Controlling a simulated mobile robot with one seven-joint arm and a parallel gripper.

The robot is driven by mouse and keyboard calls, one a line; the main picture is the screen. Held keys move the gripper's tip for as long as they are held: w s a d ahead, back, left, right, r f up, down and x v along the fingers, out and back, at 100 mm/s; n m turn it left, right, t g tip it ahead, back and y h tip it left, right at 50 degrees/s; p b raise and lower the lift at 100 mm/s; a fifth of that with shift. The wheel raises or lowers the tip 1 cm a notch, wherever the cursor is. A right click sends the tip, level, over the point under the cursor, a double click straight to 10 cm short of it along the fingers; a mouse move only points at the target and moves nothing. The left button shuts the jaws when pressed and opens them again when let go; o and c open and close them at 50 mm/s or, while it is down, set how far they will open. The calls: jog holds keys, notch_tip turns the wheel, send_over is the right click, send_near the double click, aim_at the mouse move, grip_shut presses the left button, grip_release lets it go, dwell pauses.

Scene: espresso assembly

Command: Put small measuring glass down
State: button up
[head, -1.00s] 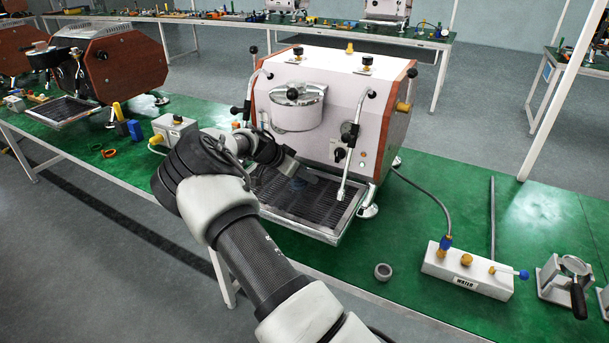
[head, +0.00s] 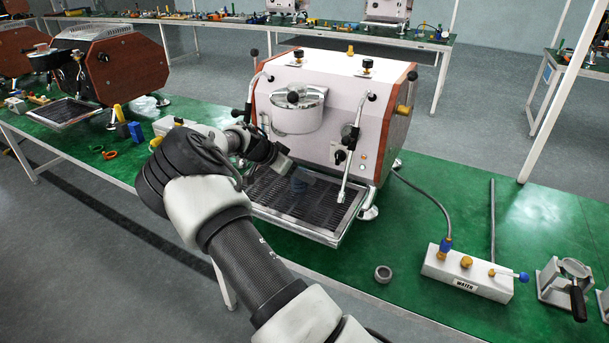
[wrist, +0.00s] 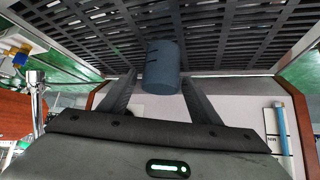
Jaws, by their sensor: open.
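The small measuring glass (wrist: 162,67) is a dark blue-grey cylinder at the drip tray grate (wrist: 225,35) of the espresso machine in the wrist view. My gripper (wrist: 158,78) is open, with one finger on each side of the glass and visible gaps between. In the head view the glass (head: 300,180) is a small, dim bluish shape over the tray's back part. My gripper (head: 287,165) is just left of it there. The glass looks upright, but its contact with the grate is hard to see.
The white espresso machine (head: 330,100) rises right behind the tray, with a steam wand (head: 346,175) to the right. A grey ring (head: 383,273) and a water manifold (head: 468,268) lie on the green table to the right.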

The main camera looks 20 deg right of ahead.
jog(key=v, duration=0.9)
jog(key=s+a+r+n+t+y, duration=0.1)
jog(key=s+a+r+n+y, duration=0.2)
jog(key=s, duration=1)
jog(key=s+a+r+n+t+y, duration=0.1)
jog(key=s+a+r+n, duration=0.4)
jog(key=s, duration=0.8)
jog(key=s+a+r+n+t+y, duration=0.1)
jog(key=s+a+r+n+y, duration=0.3)
jog(key=s, duration=0.9)
notch_tip(320, 180, up, 4)
jog(key=n+p, duration=0.1)
jog(key=n, duration=0.2)
jog(key=shift+a+y, duration=0.2)
jog(key=shift+y, duration=0.1)
